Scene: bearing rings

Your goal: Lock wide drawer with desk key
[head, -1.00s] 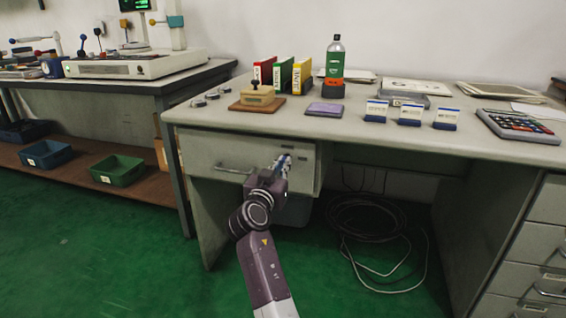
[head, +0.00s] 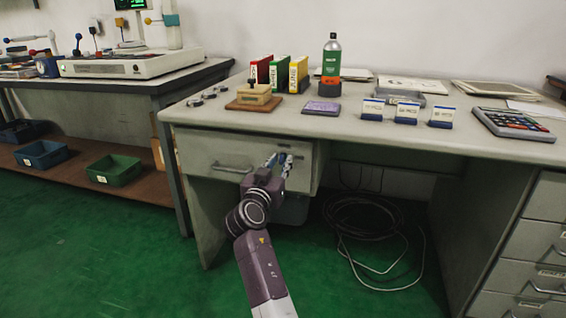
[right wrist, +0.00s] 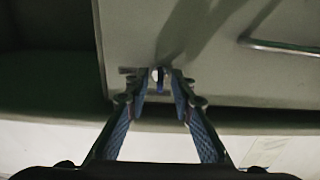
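The wide drawer (head: 222,151) under the desktop is closed, with a bar handle on its front. My right gripper (head: 280,162) is in front of the upper right part of this drawer front. In the right wrist view my right gripper (right wrist: 158,92) is open, its two fingers spread apart. In the head view the fingers hide the key. My left gripper is out of view.
The desktop (head: 260,121) above carries a stamp on a wooden board (head: 255,103), binders (head: 280,74), a bottle (head: 331,60) and a calculator (head: 512,124). Coiled cables (head: 362,215) lie on the floor under the desk. Another drawer stack (head: 535,240) stands at the right.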

